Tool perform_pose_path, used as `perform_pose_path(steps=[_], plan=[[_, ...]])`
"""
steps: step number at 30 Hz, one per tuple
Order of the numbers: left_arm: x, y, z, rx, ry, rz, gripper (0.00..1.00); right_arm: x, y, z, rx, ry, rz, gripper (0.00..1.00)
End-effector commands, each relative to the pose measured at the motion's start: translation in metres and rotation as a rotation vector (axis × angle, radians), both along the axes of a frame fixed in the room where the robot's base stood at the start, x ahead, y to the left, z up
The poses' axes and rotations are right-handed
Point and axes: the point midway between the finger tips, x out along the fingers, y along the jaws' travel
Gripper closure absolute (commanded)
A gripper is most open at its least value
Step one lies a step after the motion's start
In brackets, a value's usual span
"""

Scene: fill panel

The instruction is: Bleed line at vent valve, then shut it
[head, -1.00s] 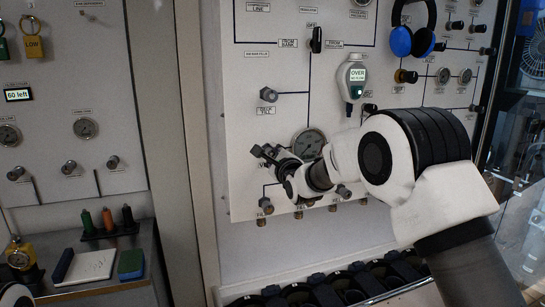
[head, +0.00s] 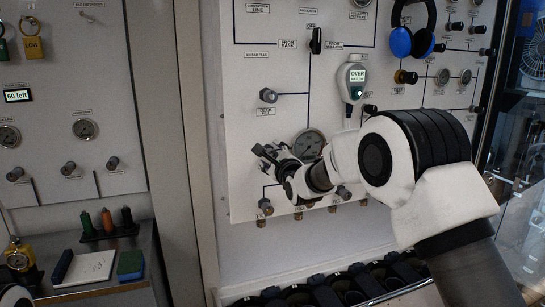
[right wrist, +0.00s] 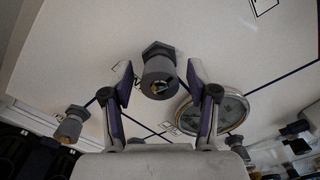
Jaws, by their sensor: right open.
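My right gripper (head: 268,154) is at the lower left of the white panel (head: 250,205), pointing at it. In the right wrist view its two fingers (right wrist: 159,85) stand apart, one on each side of a grey round knob (right wrist: 159,74) with a hex collar and a brass-coloured middle. Gaps show between the knob and both fingertips; nothing is gripped. In the head view the gripper covers this knob and most of its label, so I cannot read it as the vent valve. A round gauge (head: 308,145) sits just right of the gripper. My left gripper is out of view.
A handheld meter (head: 352,80) reading "OVER" hangs above right of the gripper. A grey knob (head: 268,95) sits above it, and small fill fittings (head: 265,207) line the panel's bottom. Blue headphones (head: 413,40) hang at upper right. A counter (head: 105,290) stands at left.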

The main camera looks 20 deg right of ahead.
Motion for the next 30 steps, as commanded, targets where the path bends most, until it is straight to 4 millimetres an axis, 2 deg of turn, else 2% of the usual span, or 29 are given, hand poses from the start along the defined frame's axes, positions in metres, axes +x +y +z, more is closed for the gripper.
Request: perform_pose_path(steps=[5,8,15,18,22,30], plan=[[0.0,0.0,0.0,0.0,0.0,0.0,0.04,-0.011,0.0,0.0,0.0,0.0,0.0,0.41],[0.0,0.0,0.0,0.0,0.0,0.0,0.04,-0.031,-0.001,0.0,0.0,0.003,0.0,0.41],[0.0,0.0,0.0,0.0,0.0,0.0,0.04,-0.093,-0.003,0.0,0.0,0.001,0.0,0.41],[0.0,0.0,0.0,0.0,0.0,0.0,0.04,-0.11,-0.004,0.0,0.0,0.001,0.0,0.41],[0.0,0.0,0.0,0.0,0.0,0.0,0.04,-0.119,-0.004,0.0,0.0,0.0,0.0,0.41],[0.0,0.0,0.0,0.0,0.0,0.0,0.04,-0.12,-0.004,0.0,-0.006,0.0,0.0,0.41]])
